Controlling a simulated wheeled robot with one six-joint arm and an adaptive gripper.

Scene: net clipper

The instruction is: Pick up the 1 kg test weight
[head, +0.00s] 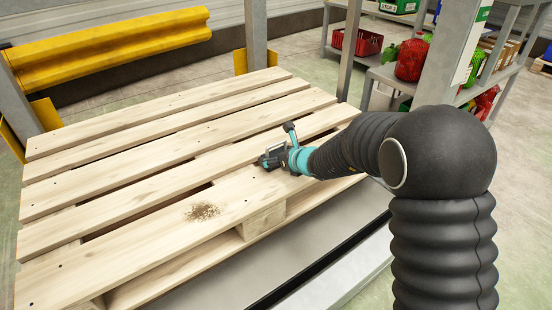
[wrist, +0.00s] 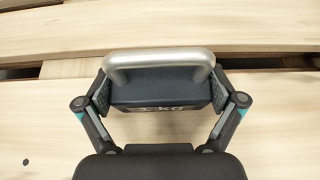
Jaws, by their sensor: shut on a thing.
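The 1 kg test weight (wrist: 160,93) is a dark grey block with a silver bar handle and pale "KG" lettering, seen in the wrist view. My gripper (wrist: 161,96) has its two fingers against the left and right sides of the block, shut on it. In the head view my gripper (head: 262,161) is low over the front part of the pallet, and the weight is too small there to make out clearly. Whether the weight touches the slats cannot be told.
The wooden pallet (head: 120,179) has gaps between its slats. Some brown crumbs (head: 202,211) lie on a front slat. A yellow guard rail (head: 110,45) runs behind. A metal post (head: 350,50) and shelves with a red crate (head: 356,41) and net bags (head: 411,60) stand at right.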

